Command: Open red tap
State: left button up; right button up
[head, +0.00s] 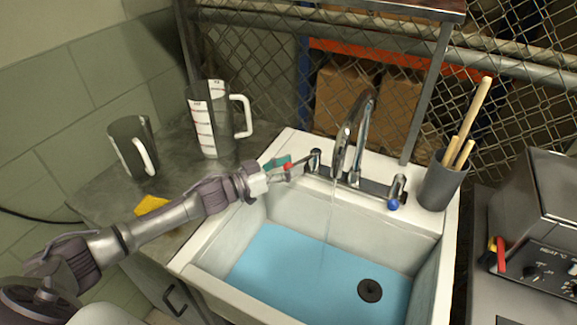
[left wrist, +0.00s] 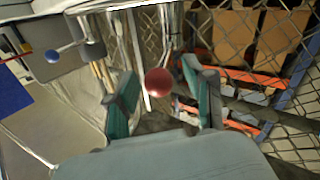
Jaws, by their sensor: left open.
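The red tap (head: 287,166) is at the left end of the faucet on the sink's back rim. Its round red knob (left wrist: 158,82) shows in the left wrist view. My left gripper (head: 280,165) is at the red tap, coming in from the left. In the left wrist view its teal-padded fingers (left wrist: 159,95) are open, one on each side of the red knob, with gaps visible. The chrome spout (head: 352,135) arches over the sink, and a thin stream of water falls from it. My right gripper is not in view.
The white sink (head: 437,270) holds blue water and a black round drain piece (head: 370,290). The blue tap (head: 393,204) is at the right, beside a grey utensil holder (head: 441,185). A measuring jug (head: 212,125), grey mug (head: 130,145) and yellow sponge (head: 151,204) stand left.

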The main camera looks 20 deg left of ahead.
pick_arm(q)
notch_tip(320, 180, up, 10)
jog(key=shift+f, duration=0.1)
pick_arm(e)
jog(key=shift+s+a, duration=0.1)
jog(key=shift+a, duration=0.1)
